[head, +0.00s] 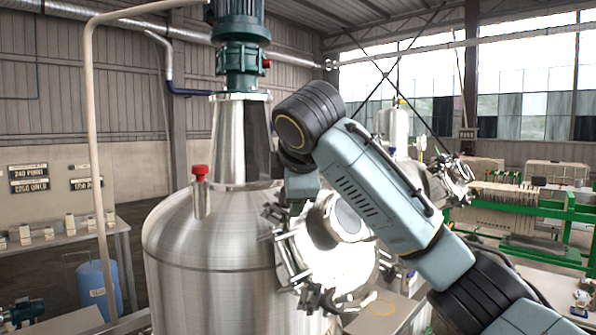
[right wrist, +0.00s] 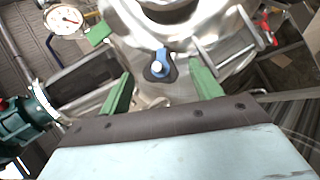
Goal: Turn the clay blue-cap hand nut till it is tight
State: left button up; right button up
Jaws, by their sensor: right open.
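The blue-cap hand nut (right wrist: 159,66) shows in the right wrist view, with a blue top, a pale round spot and a dark grey-brown lobed base on the shiny metal fitting. My right gripper (right wrist: 162,84) is open. Its two green fingers lie left and right of the nut in the picture, with a gap on both sides; I cannot tell how far the fingertips reach past it. In the head view my right arm (head: 375,190) reaches in front of the steel tank (head: 215,245), and it hides the nut. My left gripper is not in view.
A pressure gauge (right wrist: 65,19) and a red-handled part (right wrist: 266,30) show near the fitting in the right wrist view. In the head view, clamps ring the tank's side port (head: 335,250). A red-capped stub (head: 200,185) stands on the tank's shoulder.

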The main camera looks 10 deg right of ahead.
jog(key=d+b+v, duration=0.1)
jog(key=b+v, duration=0.1)
jog(key=v, duration=0.9)
jog(key=shift+s+a+r, duration=0.2)
jog(key=shift+a, duration=0.35)
